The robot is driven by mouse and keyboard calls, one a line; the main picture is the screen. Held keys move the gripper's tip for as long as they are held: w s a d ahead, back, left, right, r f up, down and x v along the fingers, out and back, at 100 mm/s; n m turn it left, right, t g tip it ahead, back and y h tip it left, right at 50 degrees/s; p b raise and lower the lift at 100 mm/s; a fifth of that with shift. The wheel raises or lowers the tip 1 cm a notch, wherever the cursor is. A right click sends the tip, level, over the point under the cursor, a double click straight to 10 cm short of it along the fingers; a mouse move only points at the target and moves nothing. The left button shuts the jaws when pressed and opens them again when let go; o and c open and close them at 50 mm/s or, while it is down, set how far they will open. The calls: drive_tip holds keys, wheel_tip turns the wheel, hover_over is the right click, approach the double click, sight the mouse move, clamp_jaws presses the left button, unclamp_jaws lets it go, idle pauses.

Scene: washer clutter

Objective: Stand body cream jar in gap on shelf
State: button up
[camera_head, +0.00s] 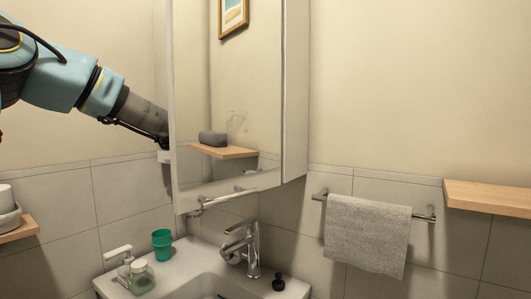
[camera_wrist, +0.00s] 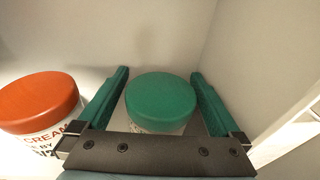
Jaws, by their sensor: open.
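In the wrist view a jar with a green lid (camera_wrist: 160,98) stands upright on a pale surface between the two fingers of my gripper (camera_wrist: 160,75). The fingers are open, one on each side of the lid, with narrow gaps visible. Most of the jar's body and label is hidden by the lid and the gripper. A white jar with an orange-red lid (camera_wrist: 38,105) stands left of the left finger; its label shows "CREAM". I cannot tell which is the body cream. In the head view my gripper (camera_head: 162,141) is partly hidden behind the mirror cabinet's edge.
Pale walls (camera_wrist: 235,45) form a corner close behind and right of the green lid. The mirror cabinet (camera_head: 240,100) hangs above a sink (camera_head: 205,280) with a faucet (camera_head: 243,245), a green cup (camera_head: 162,244) and a soap bottle (camera_head: 138,277). A wooden shelf (camera_head: 490,197) at right looks bare.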

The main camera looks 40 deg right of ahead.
drive_tip(key=p+v, duration=0.5)
drive_tip(key=v, duration=0.7)
drive_tip(key=shift+f, duration=0.1)
